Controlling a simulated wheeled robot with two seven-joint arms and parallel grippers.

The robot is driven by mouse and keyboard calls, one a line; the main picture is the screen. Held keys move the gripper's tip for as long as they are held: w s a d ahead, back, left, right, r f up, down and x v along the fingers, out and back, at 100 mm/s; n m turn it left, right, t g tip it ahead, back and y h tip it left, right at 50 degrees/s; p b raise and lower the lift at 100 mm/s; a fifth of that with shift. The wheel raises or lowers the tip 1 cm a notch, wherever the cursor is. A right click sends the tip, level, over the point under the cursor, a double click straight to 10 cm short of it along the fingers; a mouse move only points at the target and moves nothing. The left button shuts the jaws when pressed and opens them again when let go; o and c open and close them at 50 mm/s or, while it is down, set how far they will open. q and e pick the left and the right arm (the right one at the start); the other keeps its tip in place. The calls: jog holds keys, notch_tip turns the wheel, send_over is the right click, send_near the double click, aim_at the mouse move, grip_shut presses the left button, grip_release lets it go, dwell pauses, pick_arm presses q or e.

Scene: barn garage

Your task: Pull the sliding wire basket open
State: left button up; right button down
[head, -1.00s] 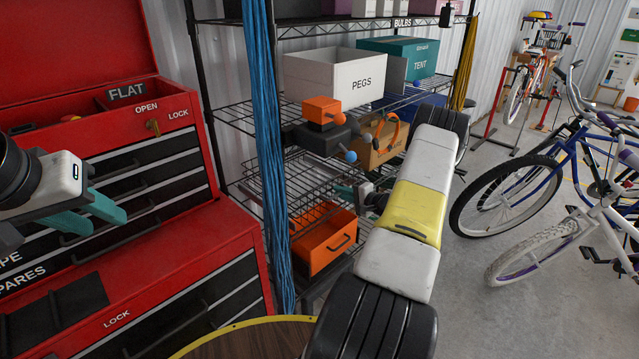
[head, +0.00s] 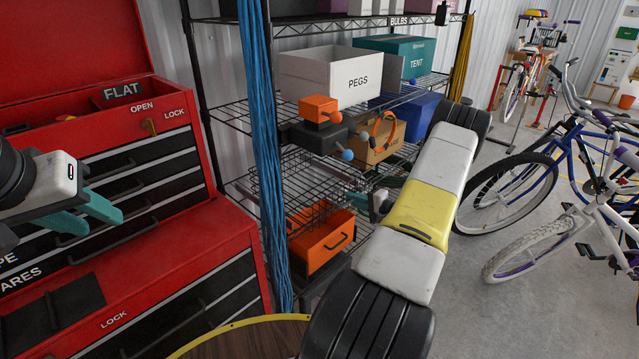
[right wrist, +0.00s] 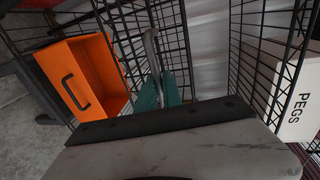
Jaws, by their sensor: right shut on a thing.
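The sliding wire basket (head: 300,178) is black mesh, on the rack below the shelf with the PEGS box. My forearm hides part of its near end in the head view. My right gripper (head: 370,202) is at that end, mostly hidden behind my wrist. In the right wrist view its teal fingers (right wrist: 165,92) are shut on a grey handle bar (right wrist: 152,48), with basket wires (right wrist: 172,25) around it. My left gripper (head: 92,213) is open and empty in front of the red tool chest.
An orange bin (head: 320,242) sits below the basket. The PEGS box (head: 330,78) and a cardboard box (head: 378,140) stand above. Blue cords (head: 262,150) hang at the rack's near post. Bicycles (head: 560,190) stand right; floor between is clear.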

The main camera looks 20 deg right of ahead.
jog(key=f+v, duration=0.2)
jog(key=v, duration=0.7)
jog(key=f+v, duration=0.1)
jog(key=v, duration=0.7)
jog(key=shift+s+d+f, duration=0.3)
jog(key=shift+s+f, duration=0.05)
jog(key=shift+s, duration=0.4)
jog(key=c, duration=1.8)
grip_release()
jog(key=v, duration=0.7)
jog(key=shift+s+d, duration=0.2)
jog(key=shift+s, duration=0.15)
jog(key=shift+r, duration=0.1)
